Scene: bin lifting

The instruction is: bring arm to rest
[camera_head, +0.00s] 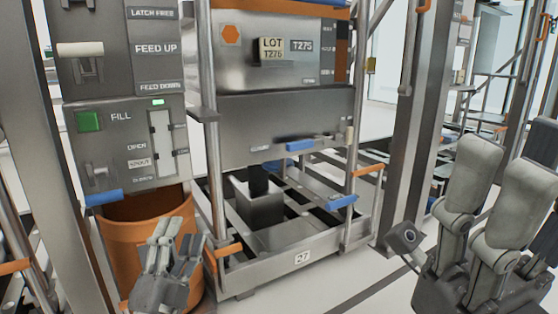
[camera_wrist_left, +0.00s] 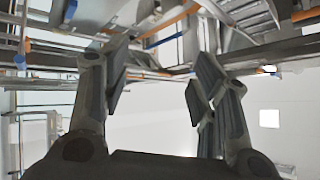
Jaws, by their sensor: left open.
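My left gripper (camera_head: 178,242) is in the lower left of the head view, in front of an orange bin (camera_head: 118,238). Its grey fingers point up and overlap the bin in the picture; I cannot tell how far apart they are. In the left wrist view the left gripper (camera_wrist_left: 158,80) is open, with two fingers apart and nothing held between them. My right gripper (camera_head: 495,175) stands close to the camera at the right edge, fingers up, with a small wrist camera beside it. Its opening is unclear.
A grey control panel (camera_head: 125,125) with a green button is above the bin. A steel machine frame (camera_head: 300,262) with blue and orange handles stands in the middle. A thick grey post (camera_head: 412,130) rises right of it. Pale floor shows between frame and right arm.

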